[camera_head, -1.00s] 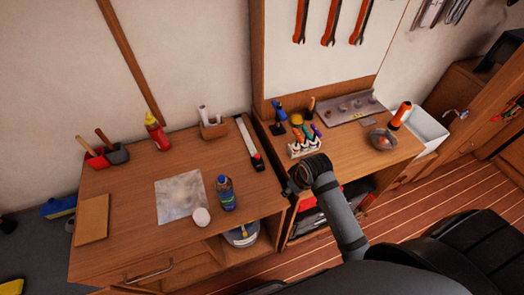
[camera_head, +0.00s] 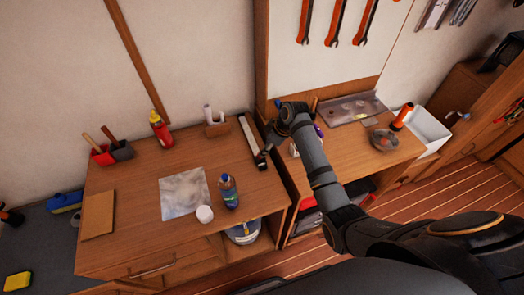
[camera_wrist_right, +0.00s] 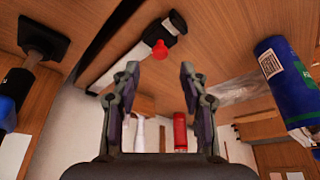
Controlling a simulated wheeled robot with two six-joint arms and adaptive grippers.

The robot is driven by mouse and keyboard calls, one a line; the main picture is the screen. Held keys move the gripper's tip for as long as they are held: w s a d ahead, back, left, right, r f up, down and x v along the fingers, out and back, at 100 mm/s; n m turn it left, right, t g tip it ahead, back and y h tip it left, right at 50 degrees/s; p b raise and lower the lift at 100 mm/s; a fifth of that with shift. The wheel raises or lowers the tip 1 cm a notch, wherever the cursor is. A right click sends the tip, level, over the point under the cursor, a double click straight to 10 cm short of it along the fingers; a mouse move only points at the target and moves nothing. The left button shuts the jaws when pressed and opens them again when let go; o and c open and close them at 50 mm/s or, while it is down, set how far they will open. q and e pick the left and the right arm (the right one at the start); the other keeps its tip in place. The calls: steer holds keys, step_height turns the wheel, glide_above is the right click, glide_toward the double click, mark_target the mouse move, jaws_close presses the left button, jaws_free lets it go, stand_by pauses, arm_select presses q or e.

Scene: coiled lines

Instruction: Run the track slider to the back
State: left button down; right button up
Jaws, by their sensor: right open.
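The track (camera_head: 247,136) is a long pale strip with dark edges near the right edge of the left bench top. Its black slider (camera_head: 260,159) sits at the track's near end. In the right wrist view the pale track (camera_wrist_right: 120,57) runs diagonally, with the black slider (camera_wrist_right: 174,24) at its upper end and a red knob (camera_wrist_right: 160,49) on it. My right gripper (camera_head: 268,147) is over the track's near end. In the wrist view its fingers (camera_wrist_right: 160,72) are apart and empty, with the knob just beyond the gap between the tips. My left gripper is out of view.
A blue bottle (camera_head: 228,192) and white jar (camera_head: 205,214) stand left of the track. A red bottle (camera_head: 160,128) and a wooden holder (camera_head: 215,124) are at the back. A black-based blue tool (camera_wrist_right: 42,42) is left in the wrist view.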

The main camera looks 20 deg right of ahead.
steer(key=x, duration=0.5)
jaws_close()
stand_by(0.3)
